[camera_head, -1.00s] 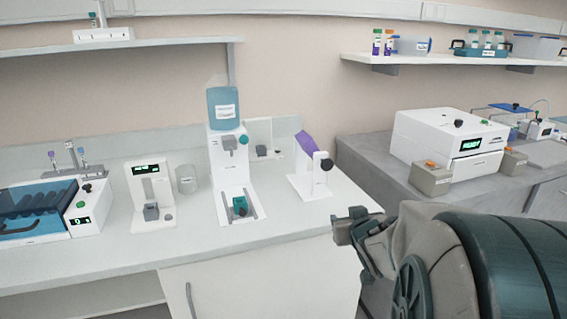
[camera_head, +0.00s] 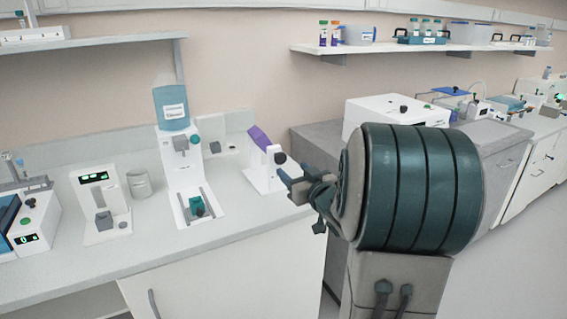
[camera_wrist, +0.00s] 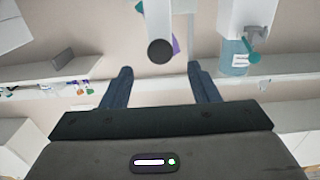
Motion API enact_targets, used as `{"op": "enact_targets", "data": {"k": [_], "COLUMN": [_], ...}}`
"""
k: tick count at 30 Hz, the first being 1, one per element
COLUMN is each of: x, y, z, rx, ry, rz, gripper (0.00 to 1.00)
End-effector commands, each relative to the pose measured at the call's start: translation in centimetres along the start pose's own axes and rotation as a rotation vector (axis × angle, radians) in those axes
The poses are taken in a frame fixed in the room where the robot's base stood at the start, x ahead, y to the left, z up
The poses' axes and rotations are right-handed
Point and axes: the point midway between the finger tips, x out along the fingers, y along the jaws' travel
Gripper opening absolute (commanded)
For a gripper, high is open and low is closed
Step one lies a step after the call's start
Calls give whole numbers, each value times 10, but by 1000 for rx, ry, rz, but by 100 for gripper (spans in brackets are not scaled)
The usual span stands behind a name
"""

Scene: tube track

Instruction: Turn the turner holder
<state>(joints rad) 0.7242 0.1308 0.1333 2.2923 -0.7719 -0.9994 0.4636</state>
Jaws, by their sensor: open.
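The turner holder (camera_head: 263,172) is a white stand with a purple tilted part (camera_head: 259,138) and a black round knob (camera_head: 280,158). It stands on the bench's right end. In the wrist view, which is upside down, the black knob (camera_wrist: 160,51) shows just ahead of and between my fingertips, with purple behind it. My gripper (camera_head: 289,182) is open and empty, close to the holder's right side in the head view. In the wrist view my gripper (camera_wrist: 160,71) has its two dark fingers spread apart. I cannot tell whether a finger touches the knob.
A dispenser with a blue bottle (camera_head: 171,107) stands left of the holder, and a small white device with a green display (camera_head: 99,203) is further left. A grey bench with a white box machine (camera_head: 375,112) lies beyond my arm. Shelves run above.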

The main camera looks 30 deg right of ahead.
Motion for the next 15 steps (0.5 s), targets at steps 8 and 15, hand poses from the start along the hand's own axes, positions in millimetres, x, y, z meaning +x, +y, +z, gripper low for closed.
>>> {"op": "enact_targets", "data": {"k": [8,15], "x": [49,63], "y": [0,0], "z": [0,0], "rx": [1,0], "ry": [-1,-1], "rz": [0,1], "gripper": [55,55]}}
